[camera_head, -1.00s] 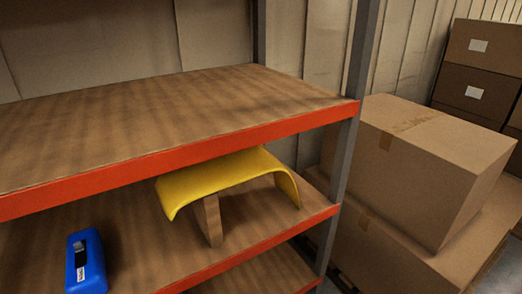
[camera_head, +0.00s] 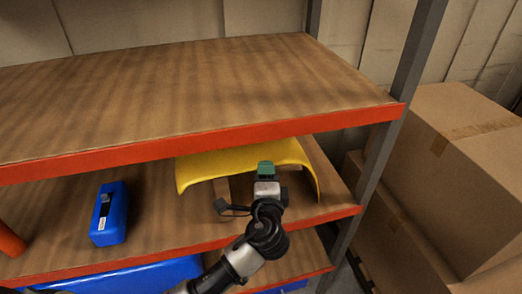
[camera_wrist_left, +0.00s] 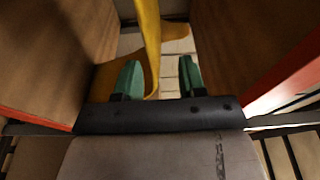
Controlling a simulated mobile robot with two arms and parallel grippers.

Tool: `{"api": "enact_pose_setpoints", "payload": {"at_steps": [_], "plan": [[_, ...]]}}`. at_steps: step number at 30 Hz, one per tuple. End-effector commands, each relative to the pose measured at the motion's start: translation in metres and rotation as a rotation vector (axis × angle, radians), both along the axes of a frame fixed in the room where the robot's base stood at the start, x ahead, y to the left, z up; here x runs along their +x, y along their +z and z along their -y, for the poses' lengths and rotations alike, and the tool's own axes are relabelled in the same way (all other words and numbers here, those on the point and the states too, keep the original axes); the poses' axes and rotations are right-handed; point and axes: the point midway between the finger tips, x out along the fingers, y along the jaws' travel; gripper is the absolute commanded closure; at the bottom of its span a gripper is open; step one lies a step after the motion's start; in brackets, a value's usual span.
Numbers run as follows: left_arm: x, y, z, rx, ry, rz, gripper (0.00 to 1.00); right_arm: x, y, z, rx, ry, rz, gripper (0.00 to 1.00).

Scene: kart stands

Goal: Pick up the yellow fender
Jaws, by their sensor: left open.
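The yellow fender (camera_head: 215,164) is a curved arch on the middle shelf, partly hidden under the upper shelf's front edge. A wooden support (camera_head: 221,188) stands beneath it. My left gripper (camera_head: 265,166) is in front of the fender's right half and covers part of it. In the left wrist view the fender (camera_wrist_left: 150,35) runs as a narrow yellow edge down between the green fingertips (camera_wrist_left: 159,72), closer to the left finger. The fingers are apart and not closed on it. I cannot tell whether either finger touches it. My right gripper is out of view.
The upper shelf (camera_head: 190,90) with its red front beam (camera_head: 130,156) hangs close above the fender. A blue case (camera_head: 108,215) stands left on the middle shelf. A grey post (camera_head: 390,120) is at right, with cardboard boxes (camera_head: 450,180) beyond. Blue items lie on the lower shelf.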

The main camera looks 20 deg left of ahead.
Motion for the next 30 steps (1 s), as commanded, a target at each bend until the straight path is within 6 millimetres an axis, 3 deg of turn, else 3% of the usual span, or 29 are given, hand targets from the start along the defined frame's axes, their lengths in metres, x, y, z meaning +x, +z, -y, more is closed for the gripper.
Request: {"api": "enact_pose_setpoints", "payload": {"at_steps": [12,21,30], "plan": [[0.047,-0.003,-0.013,0.002,0.0,-0.001,0.6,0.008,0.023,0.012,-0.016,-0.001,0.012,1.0],[0.053,-0.006,-0.015,-0.002,-0.001,0.0,0.6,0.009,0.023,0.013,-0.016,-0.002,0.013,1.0],[0.052,-0.005,-0.015,-0.003,-0.001,-0.001,1.0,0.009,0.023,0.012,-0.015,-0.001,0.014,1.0]]}}
